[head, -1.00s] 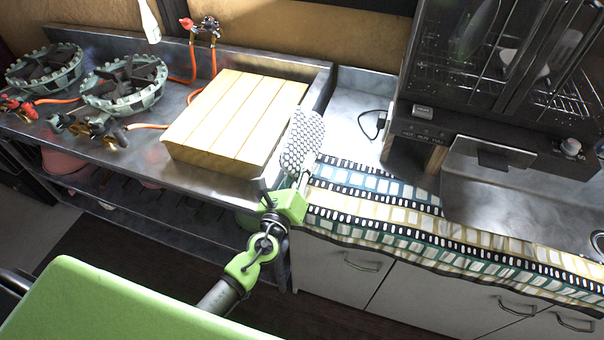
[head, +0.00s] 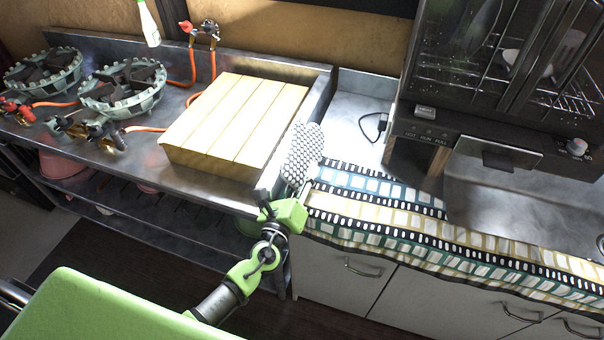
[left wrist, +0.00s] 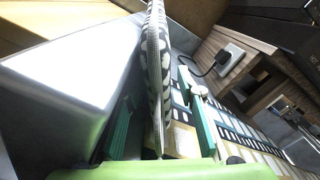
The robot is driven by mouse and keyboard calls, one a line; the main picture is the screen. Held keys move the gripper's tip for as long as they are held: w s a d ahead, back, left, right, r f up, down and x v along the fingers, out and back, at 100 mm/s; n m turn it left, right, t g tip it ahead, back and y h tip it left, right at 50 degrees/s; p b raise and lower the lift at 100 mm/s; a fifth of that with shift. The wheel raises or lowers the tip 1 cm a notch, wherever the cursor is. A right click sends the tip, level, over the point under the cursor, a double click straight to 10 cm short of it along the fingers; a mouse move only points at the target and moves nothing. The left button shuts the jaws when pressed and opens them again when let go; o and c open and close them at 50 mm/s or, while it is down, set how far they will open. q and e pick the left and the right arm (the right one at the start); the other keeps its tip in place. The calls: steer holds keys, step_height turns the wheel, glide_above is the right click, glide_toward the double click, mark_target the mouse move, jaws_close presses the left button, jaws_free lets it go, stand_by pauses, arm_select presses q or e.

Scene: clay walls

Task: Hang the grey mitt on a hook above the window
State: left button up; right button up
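The grey mitt (head: 302,152) has a light dotted pattern and stands up from my left gripper (head: 290,190), near the right front corner of the metal counter. In the left wrist view the mitt (left wrist: 157,70) is seen edge-on between the two green fingers of my left gripper (left wrist: 158,105). It moves along with the gripper, so I take it as held; the contact itself is hard to see. No hook shows in either view, and I cannot make out a window. My right gripper is out of view.
A slatted wooden board (head: 236,120) lies on the metal counter left of the mitt. Gas burners (head: 122,88) stand further left. A patterned cloth (head: 400,215) covers the right worktop front, below a dark oven (head: 500,70). A bottle (head: 149,22) shows at the top.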

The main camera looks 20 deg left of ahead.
arm_select(q)
steer(key=s+b, duration=0.3)
steer(key=s, duration=1)
steer(key=shift+s+a+r, duration=0.15)
steer(key=shift+s+r, duration=0.05)
steer(key=shift+s, duration=0.2)
